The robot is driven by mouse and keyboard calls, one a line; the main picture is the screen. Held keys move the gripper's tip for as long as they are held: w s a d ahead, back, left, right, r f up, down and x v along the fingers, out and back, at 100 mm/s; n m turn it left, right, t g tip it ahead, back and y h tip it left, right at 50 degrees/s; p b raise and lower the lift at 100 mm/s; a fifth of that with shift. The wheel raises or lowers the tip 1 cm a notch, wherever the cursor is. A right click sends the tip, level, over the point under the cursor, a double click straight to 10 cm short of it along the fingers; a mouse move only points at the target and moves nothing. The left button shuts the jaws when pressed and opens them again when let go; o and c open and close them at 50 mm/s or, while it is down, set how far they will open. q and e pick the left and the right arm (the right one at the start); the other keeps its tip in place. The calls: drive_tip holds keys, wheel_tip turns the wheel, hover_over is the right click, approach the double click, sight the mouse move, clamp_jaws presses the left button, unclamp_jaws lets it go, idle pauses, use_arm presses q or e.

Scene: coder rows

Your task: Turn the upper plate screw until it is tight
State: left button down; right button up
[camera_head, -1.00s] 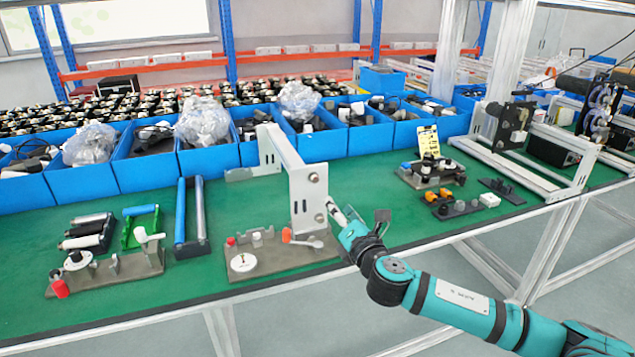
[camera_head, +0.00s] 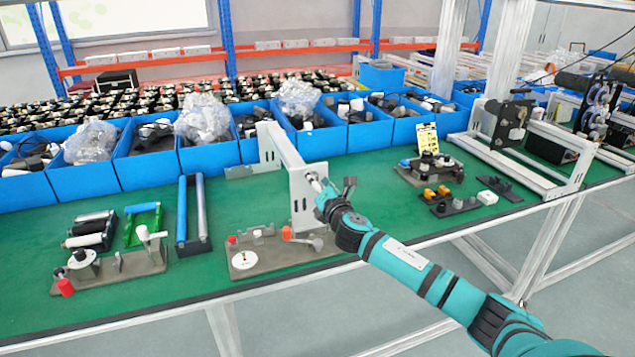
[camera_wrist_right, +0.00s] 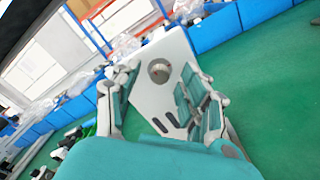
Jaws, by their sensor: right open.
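A pale upright plate (camera_head: 302,207) faces me at the front end of a grey-white bracket on the green table. In the right wrist view a round metal screw head (camera_wrist_right: 159,70) sits on the plate (camera_wrist_right: 150,95), near its far edge. My right gripper (camera_head: 318,183) is at the upper part of the plate and hides the upper screw in the head view. In the right wrist view the right gripper (camera_wrist_right: 160,92) has its fingers apart, one on each side of the screw head, with nothing gripped. Contact cannot be told. My left gripper is not in view.
A fixture board with a white disc (camera_head: 245,260) lies left of the plate's foot. Small fixtures (camera_head: 430,168) stand to the right. Blue bins (camera_head: 210,161) line the back.

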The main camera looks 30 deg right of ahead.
clamp_jaws()
idle(0.4)
drive_tip(key=m, duration=0.9)
drive_tip(key=m+p, duration=0.1)
drive_tip(key=m, duration=0.9)
drive_tip(key=shift+f+m, duration=0.2)
drive_tip(key=shift+m, duration=0.1)
idle(0.5)
